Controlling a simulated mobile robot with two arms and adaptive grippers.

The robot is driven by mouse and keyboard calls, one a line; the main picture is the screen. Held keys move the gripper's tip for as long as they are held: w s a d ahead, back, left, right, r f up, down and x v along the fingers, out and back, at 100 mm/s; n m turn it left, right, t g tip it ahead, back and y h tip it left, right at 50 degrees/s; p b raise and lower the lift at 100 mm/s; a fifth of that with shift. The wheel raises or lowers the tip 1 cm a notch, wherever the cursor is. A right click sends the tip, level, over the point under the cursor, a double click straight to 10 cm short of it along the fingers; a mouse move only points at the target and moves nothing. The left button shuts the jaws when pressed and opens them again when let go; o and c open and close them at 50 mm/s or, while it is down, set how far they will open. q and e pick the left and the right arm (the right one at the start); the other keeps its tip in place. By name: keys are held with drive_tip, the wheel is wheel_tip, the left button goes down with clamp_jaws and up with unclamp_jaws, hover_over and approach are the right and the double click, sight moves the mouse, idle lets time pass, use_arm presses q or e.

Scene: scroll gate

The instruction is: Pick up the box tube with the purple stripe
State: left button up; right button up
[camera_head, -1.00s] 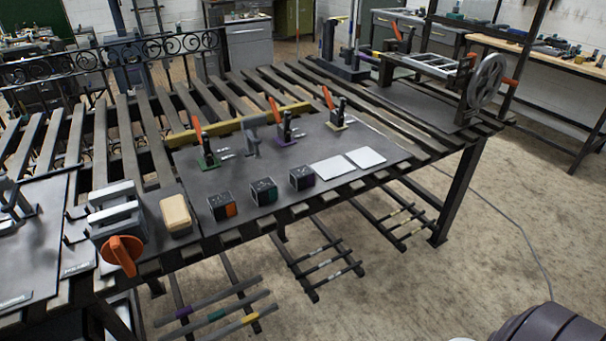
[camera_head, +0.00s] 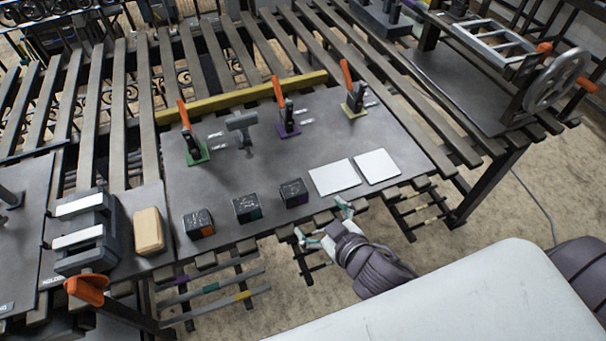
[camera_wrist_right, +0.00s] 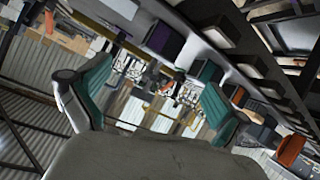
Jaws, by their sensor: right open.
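My right gripper (camera_head: 320,220) is open and empty at the table's front edge, to the right of and apart from the tubes. My left gripper is not in view.
Black cubes (camera_head: 246,208) and white plates (camera_head: 339,177) sit along the table's front part, close to my right gripper. Toggle clamps (camera_head: 285,122) with orange handles stand behind them. A vise with an orange handle (camera_head: 86,289) overhangs the table edge at left.

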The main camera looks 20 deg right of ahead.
sight(298, 195)
drive_tip(key=p+x, duration=0.1)
drive_tip(key=x, duration=0.6)
drive_tip(key=shift+w+a+r, duration=0.1)
drive_tip(key=shift+w+a, duration=0.05)
drive_tip(key=shift+a, duration=0.05)
drive_tip(key=shift+w+f, duration=0.2)
drive_tip(key=shift+w, duration=0.1)
drive_tip(key=shift+w+a+p, duration=0.1)
drive_tip(key=shift+w+p, duration=0.35)
drive_tip(key=shift+w, duration=0.05)
drive_tip(key=p+x, duration=0.1)
drive_tip(key=x, duration=0.2)
drive_tip(key=shift+w, duration=0.3)
drive_tip(key=shift+w+f, duration=0.25)
drive_tip(key=shift+w, duration=0.1)
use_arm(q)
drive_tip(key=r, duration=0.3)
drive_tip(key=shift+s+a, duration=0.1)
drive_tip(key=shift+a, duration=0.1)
use_arm(e)
drive_tip(key=shift+s, duration=0.1)
drive_tip(key=shift+c, duration=0.2)
drive_tip(key=shift+r, duration=0.1)
drive_tip(key=shift+c, duration=1.2)
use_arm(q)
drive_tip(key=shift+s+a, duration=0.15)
use_arm(e)
drive_tip(key=c, duration=1.3)
